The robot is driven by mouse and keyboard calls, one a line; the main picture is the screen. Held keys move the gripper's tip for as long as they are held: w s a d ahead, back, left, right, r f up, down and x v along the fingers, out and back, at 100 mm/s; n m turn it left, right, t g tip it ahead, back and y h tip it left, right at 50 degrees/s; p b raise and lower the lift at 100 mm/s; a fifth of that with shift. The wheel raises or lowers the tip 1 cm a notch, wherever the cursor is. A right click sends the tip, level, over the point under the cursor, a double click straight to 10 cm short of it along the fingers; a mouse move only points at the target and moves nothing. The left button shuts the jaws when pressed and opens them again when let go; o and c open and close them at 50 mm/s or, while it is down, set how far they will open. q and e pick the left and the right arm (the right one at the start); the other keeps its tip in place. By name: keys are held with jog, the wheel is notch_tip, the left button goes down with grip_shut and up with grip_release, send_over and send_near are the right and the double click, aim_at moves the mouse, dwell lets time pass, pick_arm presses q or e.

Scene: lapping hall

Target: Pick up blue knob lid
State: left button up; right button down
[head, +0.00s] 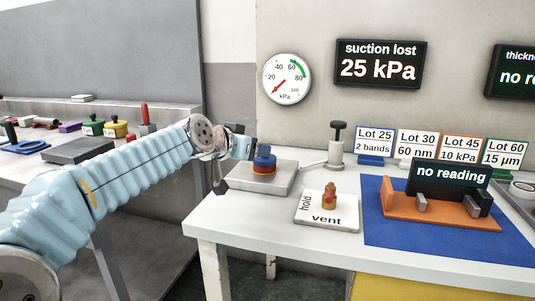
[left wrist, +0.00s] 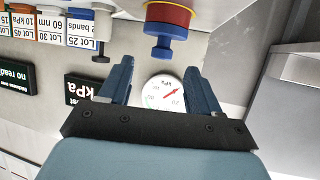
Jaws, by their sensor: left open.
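The blue knob lid (head: 264,159) is a round blue disc with a small knob on top. It sits upright on a red round part (head: 264,169) on a grey plate (head: 285,181) near the table's left end. My left gripper (head: 249,149) is beside the lid at its left, jaws open. In the left wrist view, which is upside down, the blue knob lid (left wrist: 166,30) is at the top, just beyond the open fingertips of my left gripper (left wrist: 160,62). The knob lies roughly in line with the gap, and nothing is between the fingers. My right gripper is not in view.
A hold/vent plate (head: 326,212) with a red and brass valve knob is right of the grey plate. A black-knobbed post (head: 338,146) stands behind. An orange fixture (head: 440,207) sits on a blue mat (head: 385,235). A wall gauge (head: 287,79) hangs above.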

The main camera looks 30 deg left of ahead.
pick_arm(q)
jog(key=p+x, duration=0.1)
jog(key=x, duration=0.3)
jog(key=shift+w, duration=0.15)
jog(key=p+x, duration=0.2)
jog(key=x, duration=0.3)
jog(key=shift+w+a+r, duration=0.1)
jog(key=shift+a+r, duration=0.05)
jog(key=shift+w, duration=0.15)
jog(key=shift+f, duration=0.2)
grip_shut()
